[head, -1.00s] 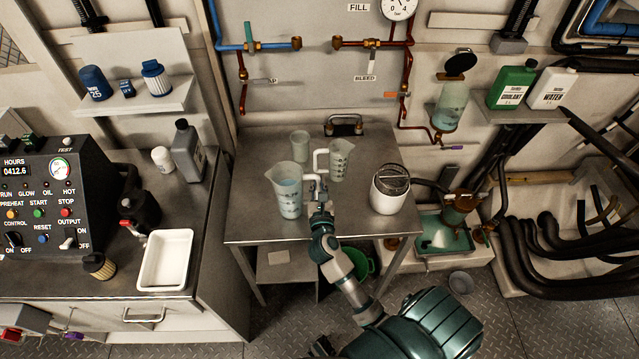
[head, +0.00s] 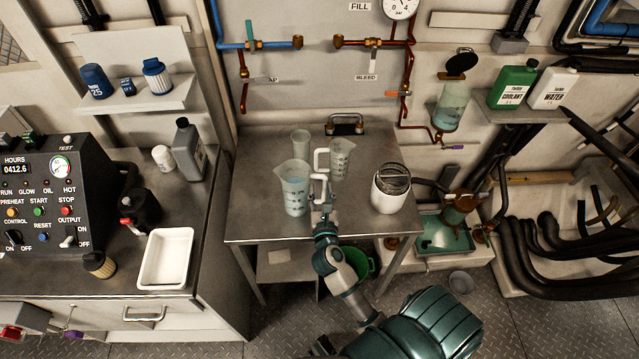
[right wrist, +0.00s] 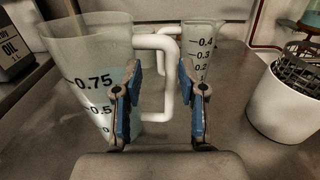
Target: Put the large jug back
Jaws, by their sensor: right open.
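The large jug (head: 293,192), translucent with a graduated scale and pale blue liquid, stands upright on the metal table (head: 255,222), left of centre. Its white handle points right. In the right wrist view the large jug (right wrist: 88,75) fills the left side, marked 0.75. My right gripper (head: 322,194) is at the handle, coming in from the front. In the right wrist view my gripper (right wrist: 160,92) is open, with the vertical bar of the handle (right wrist: 170,85) between its blue-padded fingers, apart from both. My left gripper is not in view.
A smaller jug (head: 341,160) stands close behind on the right, its handle pointing left near the large jug's handle. A small beaker (head: 300,144) stands at the back. A white canister with a mesh top (head: 390,190) stands right. The table's front left is clear.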

